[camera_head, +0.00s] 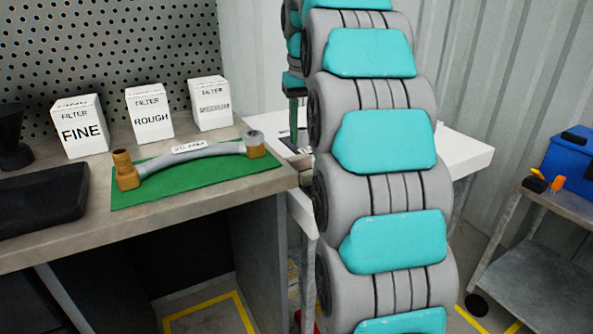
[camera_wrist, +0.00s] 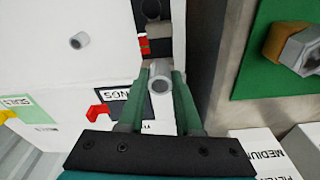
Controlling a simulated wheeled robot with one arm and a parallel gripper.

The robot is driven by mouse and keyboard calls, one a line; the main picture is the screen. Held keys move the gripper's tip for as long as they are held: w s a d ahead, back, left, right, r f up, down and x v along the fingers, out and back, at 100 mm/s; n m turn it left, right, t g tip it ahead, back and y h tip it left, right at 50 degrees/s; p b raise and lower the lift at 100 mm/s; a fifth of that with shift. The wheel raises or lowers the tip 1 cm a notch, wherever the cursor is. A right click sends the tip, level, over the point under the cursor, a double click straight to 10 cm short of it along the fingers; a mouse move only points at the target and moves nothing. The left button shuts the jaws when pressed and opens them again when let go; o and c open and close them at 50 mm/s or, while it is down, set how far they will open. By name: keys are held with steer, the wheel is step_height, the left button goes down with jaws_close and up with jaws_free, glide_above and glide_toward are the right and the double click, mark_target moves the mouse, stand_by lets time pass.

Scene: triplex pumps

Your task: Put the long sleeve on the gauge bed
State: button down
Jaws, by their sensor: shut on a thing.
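My gripper (camera_wrist: 161,76) has green fingers and is shut on a grey hollow sleeve (camera_wrist: 159,86), seen nearly end-on in the wrist view, so its length cannot be told. A second grey sleeve (camera_wrist: 79,40) lies apart on the white table (camera_wrist: 45,72). A dark fixture (camera_wrist: 155,22) with a grey block and a red mark lies just beyond the fingertips; it may be the gauge bed. Whether the held sleeve touches it cannot be told. In the head view my gripper (camera_head: 294,112) is over the white table, mostly hidden behind my arm.
On the grey bench (camera_head: 215,202), a green mat (camera_head: 188,192) holds a curved pipe (camera_head: 195,156). Filter boxes (camera_head: 150,115) stand behind it. A black tray (camera_head: 42,198) is at left. A metal cart (camera_head: 530,280) is at right.

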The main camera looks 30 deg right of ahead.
mark_target(302, 161)
steer(key=shift+f+p, duration=0.3)
steer(key=shift+f, duration=3.3)
steer(key=shift+f, duration=0.1)
steer(key=c, duration=0.6)
jaws_free()
